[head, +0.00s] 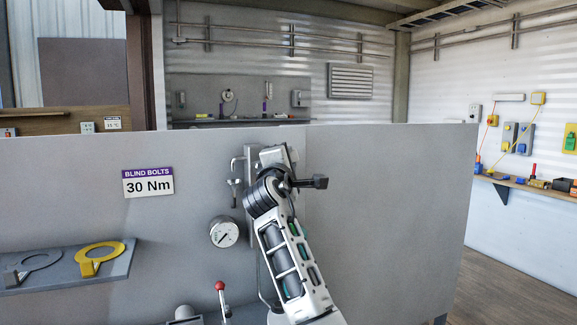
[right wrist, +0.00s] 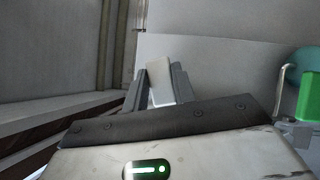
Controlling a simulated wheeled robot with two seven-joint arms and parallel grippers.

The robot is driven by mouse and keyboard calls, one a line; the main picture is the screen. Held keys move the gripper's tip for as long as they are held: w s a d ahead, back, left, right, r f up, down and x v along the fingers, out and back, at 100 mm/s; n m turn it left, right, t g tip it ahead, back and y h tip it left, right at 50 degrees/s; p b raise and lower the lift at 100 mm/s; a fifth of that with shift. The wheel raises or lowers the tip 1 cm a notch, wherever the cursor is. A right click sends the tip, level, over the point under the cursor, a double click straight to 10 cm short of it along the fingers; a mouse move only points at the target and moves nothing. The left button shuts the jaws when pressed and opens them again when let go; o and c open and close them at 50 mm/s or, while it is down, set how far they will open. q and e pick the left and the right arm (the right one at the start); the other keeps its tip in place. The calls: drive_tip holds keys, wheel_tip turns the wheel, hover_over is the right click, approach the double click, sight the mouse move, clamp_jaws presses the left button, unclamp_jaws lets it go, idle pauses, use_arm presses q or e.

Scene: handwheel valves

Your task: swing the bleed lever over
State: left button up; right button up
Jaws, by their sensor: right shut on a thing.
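My right gripper (head: 276,156) is up against the grey panel, above the pressure gauge, with its fingertips hidden behind the hand and wrist. In the right wrist view its two fingers (right wrist: 157,88) are shut on a pale, flat piece (right wrist: 159,78). I cannot tell for certain that this piece is the bleed lever. A hooked metal pipe fitting (head: 237,168) is just left of the hand in the head view. A lever with a red knob (head: 220,287) stands low in front of the panel, apart from the gripper. My left gripper is out of view.
A round gauge (head: 224,231) is on the panel (head: 390,220), left of my forearm. A sign (head: 148,182) reads "BLIND BOLTS 30 Nm". A shelf (head: 60,278) at left holds a yellow and a grey ring plate. The panel's right side is bare.

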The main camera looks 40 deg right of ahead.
drive_tip(key=f+m+g+y+p, duration=0.1)
drive_tip(key=m, duration=0.1)
drive_tip(key=shift+d+f+m+g+p, duration=0.1)
drive_tip(key=shift+m+g+p, duration=0.2)
drive_tip(key=shift+m+p, duration=0.1)
drive_tip(key=o, duration=0.8)
drive_tip(key=shift+f+b, duration=0.2)
drive_tip(key=shift+b, duration=0.25)
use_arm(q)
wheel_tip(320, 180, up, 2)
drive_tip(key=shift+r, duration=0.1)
use_arm(e)
drive_tip(key=shift+o, duration=0.2)
drive_tip(key=s+a, duration=0.1)
drive_tip(key=s, duration=0.5)
drive_tip(key=shift+a, duration=0.15)
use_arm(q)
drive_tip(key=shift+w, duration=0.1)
use_arm(e)
drive_tip(key=shift+r, duration=0.1)
